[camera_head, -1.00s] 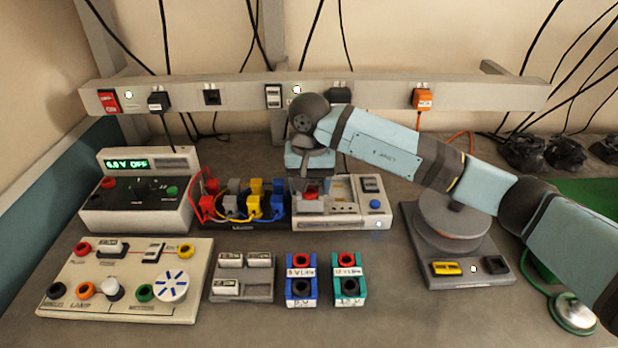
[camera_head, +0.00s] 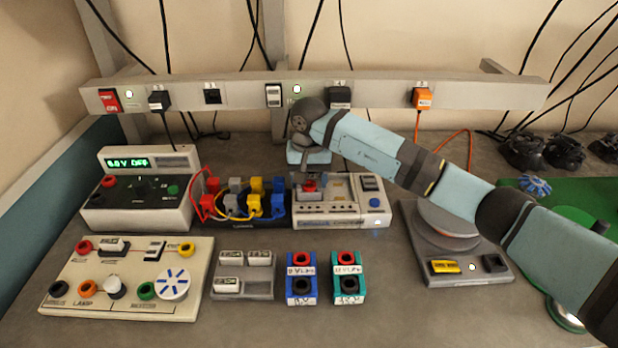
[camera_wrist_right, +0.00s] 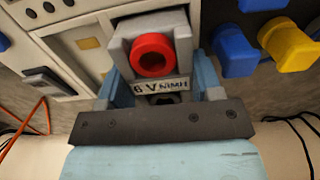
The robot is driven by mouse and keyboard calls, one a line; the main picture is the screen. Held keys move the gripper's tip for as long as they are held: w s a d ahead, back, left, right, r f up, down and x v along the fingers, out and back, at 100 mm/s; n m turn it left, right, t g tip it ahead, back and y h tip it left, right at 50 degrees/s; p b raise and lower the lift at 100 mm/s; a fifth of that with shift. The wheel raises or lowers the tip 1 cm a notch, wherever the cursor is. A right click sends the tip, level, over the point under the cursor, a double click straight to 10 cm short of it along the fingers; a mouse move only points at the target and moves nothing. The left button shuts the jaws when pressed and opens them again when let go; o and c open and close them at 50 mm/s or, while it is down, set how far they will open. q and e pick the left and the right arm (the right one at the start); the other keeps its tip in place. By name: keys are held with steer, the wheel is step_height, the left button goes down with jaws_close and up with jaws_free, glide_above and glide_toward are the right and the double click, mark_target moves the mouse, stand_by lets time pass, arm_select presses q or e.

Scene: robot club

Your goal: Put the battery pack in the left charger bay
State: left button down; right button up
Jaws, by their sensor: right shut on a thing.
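The battery pack is a grey block with a red ring terminal, and its label in the right wrist view (camera_wrist_right: 153,58) reads "6 V NiMH". My right gripper (camera_head: 309,178) is shut on it, with a finger on each side. In the head view the pack (camera_head: 309,187) shows only partly below the fingers, over the left end of the white charger (camera_head: 375,208). The charger also shows in the wrist view (camera_wrist_right: 78,55). The pack hides the left bay, and I cannot tell whether it touches the bay floor. My left gripper is not in view.
A black block with coloured plugs (camera_head: 232,222) stands close on the charger's left. Blue (camera_head: 301,290) and teal (camera_head: 349,290) packs stand in front. A grey tray (camera_head: 262,292), a lamp board (camera_head: 125,300) and a power supply (camera_head: 130,212) are on the left. A round-topped device (camera_head: 440,268) stands right.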

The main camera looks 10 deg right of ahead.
steer(key=o, duration=1.1)
steer(key=shift+f, duration=0.15)
step_height(320, 180, up, 12)
steer(key=shift+r, duration=0.2)
